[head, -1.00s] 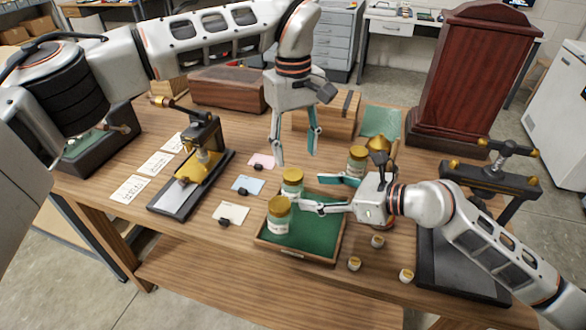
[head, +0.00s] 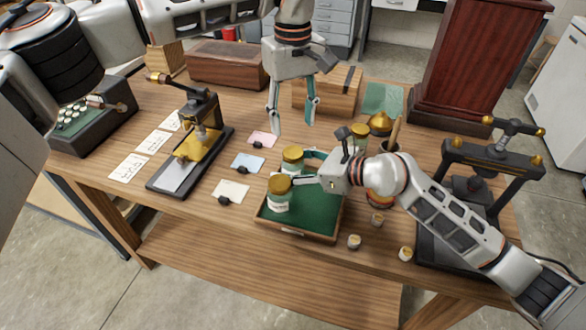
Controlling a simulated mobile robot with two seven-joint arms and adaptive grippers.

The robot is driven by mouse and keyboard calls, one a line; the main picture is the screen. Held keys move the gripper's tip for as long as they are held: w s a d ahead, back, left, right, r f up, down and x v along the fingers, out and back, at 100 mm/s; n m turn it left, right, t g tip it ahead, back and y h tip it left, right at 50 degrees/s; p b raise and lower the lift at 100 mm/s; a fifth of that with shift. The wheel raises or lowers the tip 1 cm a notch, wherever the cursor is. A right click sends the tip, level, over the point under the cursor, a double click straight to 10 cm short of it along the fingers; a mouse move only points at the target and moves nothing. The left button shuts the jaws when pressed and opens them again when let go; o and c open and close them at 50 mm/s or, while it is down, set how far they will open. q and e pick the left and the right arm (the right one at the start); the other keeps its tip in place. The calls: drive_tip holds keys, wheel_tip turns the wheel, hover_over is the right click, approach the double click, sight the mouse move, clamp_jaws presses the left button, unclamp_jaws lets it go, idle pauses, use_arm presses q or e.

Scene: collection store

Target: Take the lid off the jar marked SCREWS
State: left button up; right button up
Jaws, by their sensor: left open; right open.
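Three glass jars with gold lids are in view, and I cannot read their labels well enough to tell which says SCREWS. The front jar (head: 279,201) and the jar behind it (head: 292,165) stand upright in the green-lined tray (head: 315,226). The third jar (head: 359,139) stands behind my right gripper, partly hidden. All three have their lids on. My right gripper (head: 302,166) is open, its fingers pointing left close beside the rear tray jar; I cannot tell whether they touch it. My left gripper (head: 293,126) is open and empty, pointing down above the table behind that jar.
Small capped pots (head: 355,242) stand right of the tray. A black press (head: 490,165) is at the right, a brass stamping device (head: 196,145) at the left. Cards (head: 230,190) lie left of the tray. A wooden box (head: 325,92) and dark red cabinet (head: 465,60) stand behind.

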sight(293, 151)
clamp_jaws()
use_arm(q)
drive_tip(key=m, duration=0.4)
drive_tip(key=shift+f, duration=4)
drive_tip(key=c, duration=1.2)
drive_tip(key=shift+o, duration=0.2)
